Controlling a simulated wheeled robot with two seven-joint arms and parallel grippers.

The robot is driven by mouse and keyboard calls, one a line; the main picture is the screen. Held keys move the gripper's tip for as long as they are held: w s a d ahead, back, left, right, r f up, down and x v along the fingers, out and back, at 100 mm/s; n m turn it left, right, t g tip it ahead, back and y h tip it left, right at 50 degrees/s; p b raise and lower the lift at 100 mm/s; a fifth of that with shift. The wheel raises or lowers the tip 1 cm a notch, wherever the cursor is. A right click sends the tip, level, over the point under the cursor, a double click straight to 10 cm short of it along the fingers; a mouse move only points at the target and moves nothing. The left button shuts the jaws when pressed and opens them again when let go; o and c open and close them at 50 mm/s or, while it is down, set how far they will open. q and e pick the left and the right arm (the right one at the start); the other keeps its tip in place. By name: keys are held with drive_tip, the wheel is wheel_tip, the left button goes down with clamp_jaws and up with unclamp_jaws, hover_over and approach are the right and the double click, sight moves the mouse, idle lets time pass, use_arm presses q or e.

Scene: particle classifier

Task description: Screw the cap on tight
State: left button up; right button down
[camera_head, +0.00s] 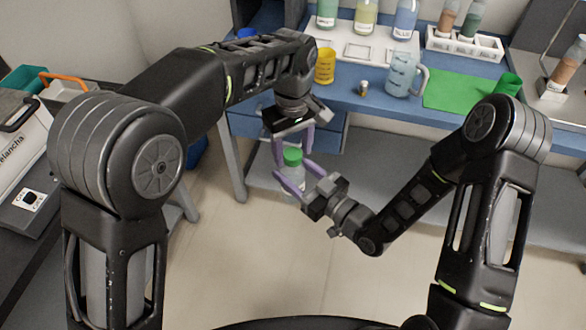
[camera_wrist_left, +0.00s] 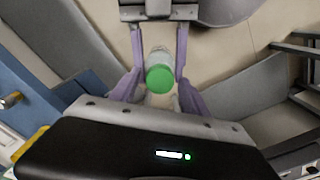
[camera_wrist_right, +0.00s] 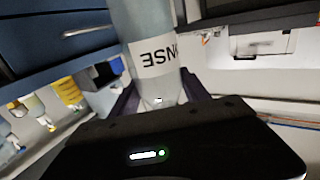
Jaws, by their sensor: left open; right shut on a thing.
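A small clear bottle (camera_head: 294,177) with a green cap (camera_head: 292,157) on its top is held in the air in front of the bench. My right gripper (camera_head: 297,178) is shut on the bottle's body from the lower right. In the right wrist view, the bottle (camera_wrist_right: 143,40) shows a white label between the fingers. My left gripper (camera_head: 294,148) points down from above, open, with its purple fingers on either side of the cap. The left wrist view shows the green cap (camera_wrist_left: 160,79) between those fingers with gaps beside it. How tight the cap sits cannot be told.
The blue bench (camera_head: 345,98) behind holds a yellow cup (camera_head: 325,66), a small vial (camera_head: 363,88), a blue-tinted jug (camera_head: 403,75), a green mat (camera_head: 465,92) and racked bottles. A grey machine (camera_head: 30,150) stands at the left. Open floor lies below the grippers.

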use_arm(q)
clamp_jaws()
idle(0.6)
idle(0.3)
drive_tip(key=m, duration=1.4)
drive_tip(key=shift+m, duration=0.3)
drive_tip(key=shift+o, duration=0.6)
unclamp_jaws()
